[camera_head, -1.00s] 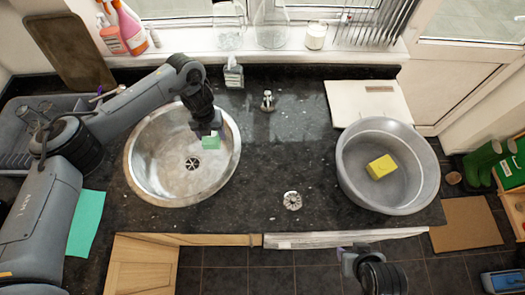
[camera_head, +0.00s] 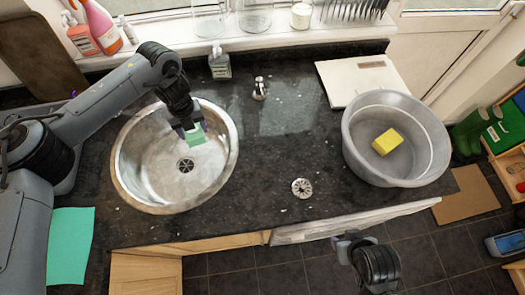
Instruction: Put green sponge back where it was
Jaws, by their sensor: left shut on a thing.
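The green sponge (camera_head: 195,136) is held by my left gripper (camera_head: 187,127), over the right part of the round steel sink (camera_head: 150,190). My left gripper is shut on the sponge and points downward; I cannot tell the exact height above the bowl. My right gripper (camera_head: 345,246) is at the bottom, in front of the counter's edge. Whether its jaws are open does not show clearly.
A grey basin (camera_head: 430,140) with a yellow sponge (camera_head: 387,141) stands at the right. A white board (camera_head: 345,82), a soap bottle (camera_head: 219,64) and a tap (camera_head: 260,88) are at the back. A green cloth (camera_head: 70,245) lies at left. The middle counter is mostly clear.

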